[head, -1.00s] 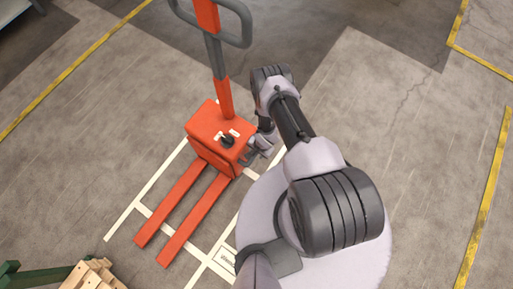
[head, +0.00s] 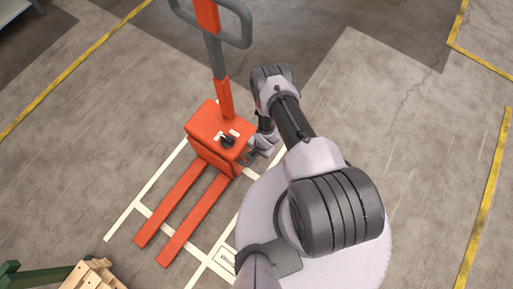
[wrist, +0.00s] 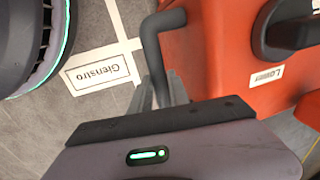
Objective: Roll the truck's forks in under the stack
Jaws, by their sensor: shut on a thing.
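The orange pallet truck (head: 212,132) stands upright in the head view, its two forks (head: 183,215) pointing down-left. Its tall handle rises at the top. The stack (head: 93,274), pale wood, shows only in part at the bottom left corner. A floor gap lies between it and the fork tips. My gripper (head: 254,156) is at the right side of the truck body. In the wrist view my gripper (wrist: 160,92) is shut on a dark grey bent bar (wrist: 157,45) fixed to the truck's side. The finger tips are partly hidden behind the bar.
White lines mark the floor around the truck, with a floor label (wrist: 102,68) beside my base. A dark lever (wrist: 285,30) and a "Lower" label (wrist: 266,76) sit on the truck. Green beams (head: 35,274) lie beside the stack. Floor at right is clear.

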